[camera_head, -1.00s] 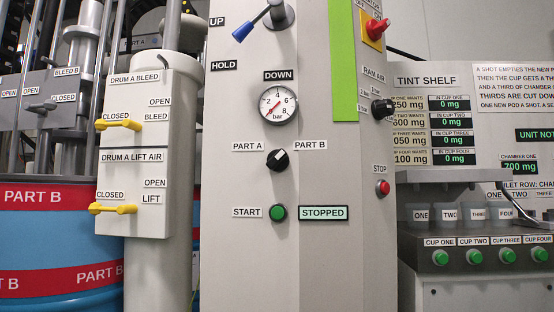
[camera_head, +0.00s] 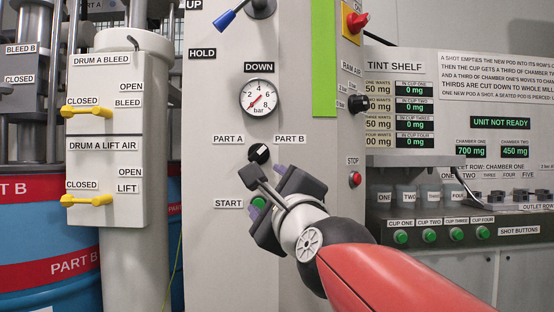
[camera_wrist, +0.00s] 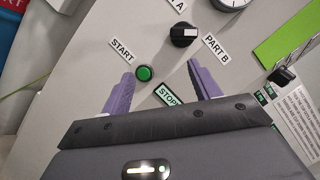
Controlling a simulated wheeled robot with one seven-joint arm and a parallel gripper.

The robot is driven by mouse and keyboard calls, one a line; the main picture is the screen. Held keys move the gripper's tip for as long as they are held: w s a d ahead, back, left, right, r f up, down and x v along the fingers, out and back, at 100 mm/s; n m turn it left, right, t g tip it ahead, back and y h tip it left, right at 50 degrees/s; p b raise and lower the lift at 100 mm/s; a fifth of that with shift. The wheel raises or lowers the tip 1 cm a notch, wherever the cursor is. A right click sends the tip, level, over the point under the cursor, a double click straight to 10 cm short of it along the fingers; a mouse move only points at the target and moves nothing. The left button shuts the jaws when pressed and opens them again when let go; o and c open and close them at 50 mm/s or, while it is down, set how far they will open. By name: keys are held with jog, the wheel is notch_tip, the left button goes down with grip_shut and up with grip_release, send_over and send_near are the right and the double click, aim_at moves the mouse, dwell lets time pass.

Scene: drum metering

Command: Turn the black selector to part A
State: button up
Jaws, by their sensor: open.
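The black selector (camera_head: 259,153) is a round knob with a white mark, on the pale panel between the PART A label (camera_head: 228,139) and the PART B label (camera_head: 290,139). Its white mark points up and to the right, toward PART B. In the wrist view the selector (camera_wrist: 184,37) is beyond the fingertips, nearer the right finger. My gripper (camera_head: 268,188) is open and empty, just below the selector and apart from it. In the wrist view its purple fingers (camera_wrist: 160,75) are spread, with the panel behind them.
The green START button (camera_head: 257,202) sits close behind my fingers; the display beside it (camera_wrist: 168,95) is partly hidden. A pressure gauge (camera_head: 259,97) is above the selector. A red STOP button (camera_head: 354,179) and a black RAM AIR knob (camera_head: 358,103) are to the right.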

aim_at(260, 156)
jog(key=w+r+m, duration=0.1)
jog(key=w+r, duration=0.1)
jog(key=w+a+r+m+t+p, duration=0.1)
jog(key=w+r, duration=0.1)
jog(key=w, duration=0.1)
jog(key=w+r, duration=0.2)
jog(key=shift+w+a+m+h+p, duration=0.2)
jog(key=shift+a+m+h+p, duration=0.1)
jog(key=shift+m+h+p, duration=0.1)
jog(key=shift+c, duration=0.3)
jog(key=c, duration=0.9)
